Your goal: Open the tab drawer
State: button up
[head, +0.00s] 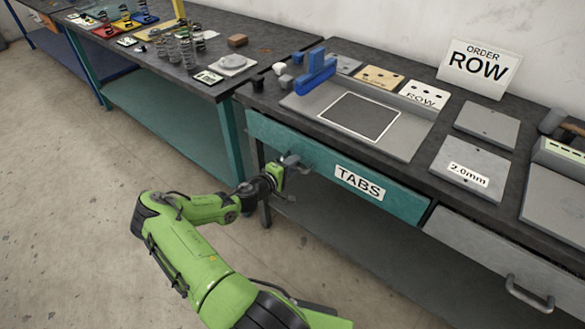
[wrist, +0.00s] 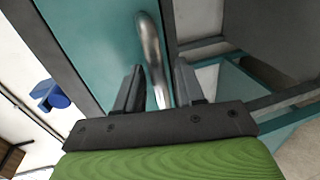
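The tab drawer (head: 320,172) has a teal front with a white "TABS" label (head: 359,182). It sits under the dark worktop, and its front looks flush with the bench edge. Its curved metal handle (wrist: 152,50) shows in the wrist view; in the head view my gripper mostly covers it. My gripper (head: 293,162) is at the left part of the drawer front. In the wrist view my gripper (wrist: 158,88) has one finger on each side of the handle bar. A narrow gap shows beside the bar, so the fingers look open around it.
A grey drawer (head: 500,262) with its own handle is to the right. The worktop bears a grey plate fixture (head: 415,140), a blue clamp-like part (head: 315,72) and an "ORDER ROW" sign (head: 480,67). The floor (head: 70,200) in front of the benches is clear.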

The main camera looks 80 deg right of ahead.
jog(key=shift+s+d, duration=0.15)
jog(key=shift+d, duration=0.05)
grip_shut()
jog(key=shift+a, duration=0.1)
jog(key=f+v, duration=0.2)
jog(key=v, duration=1.1)
jog(key=a+f+v, duration=0.1)
jog(key=f+v, duration=0.2)
jog(key=v, duration=1)
jog(key=shift+w+f, duration=0.2)
jog(key=shift+w, duration=0.2)
jog(key=shift+d, duration=0.1)
grip_release()
